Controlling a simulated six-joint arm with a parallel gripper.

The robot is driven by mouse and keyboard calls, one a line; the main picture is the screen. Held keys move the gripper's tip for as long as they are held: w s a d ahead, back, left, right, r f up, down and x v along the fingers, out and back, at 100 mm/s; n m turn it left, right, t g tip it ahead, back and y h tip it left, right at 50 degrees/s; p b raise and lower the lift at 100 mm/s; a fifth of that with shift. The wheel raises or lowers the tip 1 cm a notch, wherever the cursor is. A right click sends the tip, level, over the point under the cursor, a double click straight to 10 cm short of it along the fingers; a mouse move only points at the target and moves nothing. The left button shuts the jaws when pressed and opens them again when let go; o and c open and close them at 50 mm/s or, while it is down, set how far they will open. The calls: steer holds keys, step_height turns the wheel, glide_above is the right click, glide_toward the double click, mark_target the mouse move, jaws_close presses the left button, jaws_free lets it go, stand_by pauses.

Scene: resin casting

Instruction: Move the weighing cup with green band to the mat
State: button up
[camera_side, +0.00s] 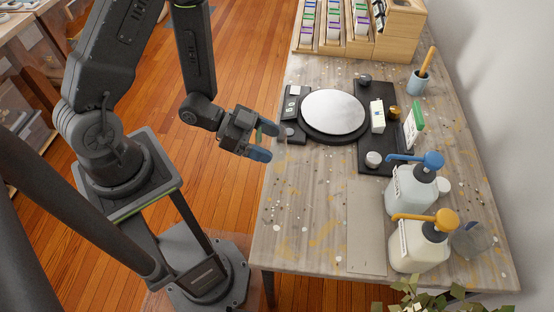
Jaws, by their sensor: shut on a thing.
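My gripper (264,141), with blue fingertips, is at the left edge of the table, beside the scale's base. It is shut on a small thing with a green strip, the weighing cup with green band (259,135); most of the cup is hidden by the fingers. A plain grey-beige mat (367,235) lies flat on the front part of the table, to the right of and nearer than my gripper. The mat is bare.
A scale with a round silver plate (334,111) stands behind the mat. A dark tray (368,158) holds small items. A blue pump bottle (412,188) and an orange pump bottle (420,242) stand close to the mat's right side. The table left of the mat is clear.

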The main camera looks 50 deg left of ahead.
steer(key=shift+w+a+r, duration=0.15)
steer(key=shift+a+r, duration=0.1)
steer(key=shift+a, duration=0.2)
steer(key=w+a+r+n+t+y, duration=0.4)
steer(key=w+a+n+y, duration=0.5)
steer(key=w, duration=0.3)
steer(key=shift+w+r+n+t+y, duration=0.25)
steer(key=shift+r+n+t+y, duration=0.2)
steer(key=shift+r+y, duration=0.35)
steer(key=shift+a, duration=0.1)
steer(key=s+d+f+m+g+h, duration=0.1)
steer(key=s+d+m+h, duration=0.1)
steer(key=s+m+h, duration=0.1)
steer(key=s+d+f+m+g+h, duration=0.2)
steer(key=s+d+m+h, duration=0.1)
steer(key=s, duration=0.1)
steer(key=s+d+f+m+g+h, duration=0.1)
steer(key=s+d+f+m+h, duration=0.1)
steer(key=s+d+m+h, duration=0.1)
steer(key=shift+s+d+f+g+h, duration=0.15)
steer(key=shift+s+h, duration=0.15)
steer(key=shift+s, duration=0.15)
steer(key=shift+s+d+g+h, duration=0.1)
steer(key=shift+s+h, duration=0.2)
steer(key=shift+s, duration=0.1)
steer(key=shift+s+d+m, duration=0.15)
steer(key=shift+s+m, duration=0.3)
steer(key=shift+s, duration=0.05)
